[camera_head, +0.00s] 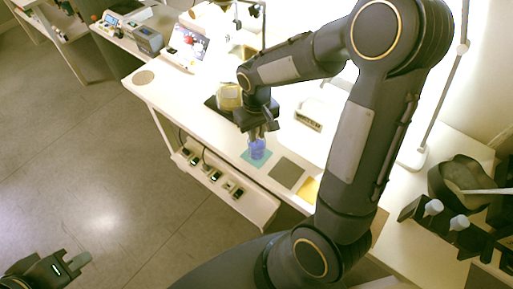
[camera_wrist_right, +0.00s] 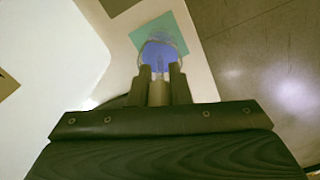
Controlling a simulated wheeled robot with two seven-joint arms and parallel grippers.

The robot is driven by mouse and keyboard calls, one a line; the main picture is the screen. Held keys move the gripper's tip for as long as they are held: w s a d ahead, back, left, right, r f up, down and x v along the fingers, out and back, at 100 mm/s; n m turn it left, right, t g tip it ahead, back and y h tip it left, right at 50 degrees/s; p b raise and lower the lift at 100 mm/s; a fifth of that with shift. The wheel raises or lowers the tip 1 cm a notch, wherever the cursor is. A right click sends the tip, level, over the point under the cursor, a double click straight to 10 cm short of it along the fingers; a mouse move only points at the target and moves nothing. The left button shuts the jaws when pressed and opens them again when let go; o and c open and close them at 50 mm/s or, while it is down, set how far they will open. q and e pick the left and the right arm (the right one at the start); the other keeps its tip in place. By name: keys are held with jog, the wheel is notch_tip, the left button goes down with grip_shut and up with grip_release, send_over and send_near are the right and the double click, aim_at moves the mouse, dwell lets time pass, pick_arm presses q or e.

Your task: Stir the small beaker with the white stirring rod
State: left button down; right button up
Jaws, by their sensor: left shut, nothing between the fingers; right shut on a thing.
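The small beaker (camera_head: 257,149) holds blue liquid and stands on a teal mat (camera_head: 246,156) near the front edge of the white bench. It also shows in the right wrist view (camera_wrist_right: 171,50), just beyond my fingertips. My right gripper (camera_head: 262,134) is directly above the beaker, pointing down, shut on the stirring rod. The rod (camera_wrist_right: 159,93) shows as a pale piece between the fingers (camera_wrist_right: 160,78), and its lower end appears to reach into the beaker. How deep it reaches I cannot tell. My left gripper (camera_head: 80,262) is shut and empty, low at the left over the floor.
A dark square mat (camera_head: 286,174) and a yellow patch (camera_head: 309,190) lie right of the beaker. A yellowish vessel (camera_head: 229,97) stands behind my right gripper. A small device (camera_head: 308,119) lies further right. A dark rack (camera_head: 468,239) is at the far right.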

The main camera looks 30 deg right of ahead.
jog(key=shift+r, duration=0.15)
dwell(0.4)
notch_tip(320, 180, up, 9)
jog(key=p, duration=0.7)
jog(key=shift+p, duration=0.3)
dwell(0.4)
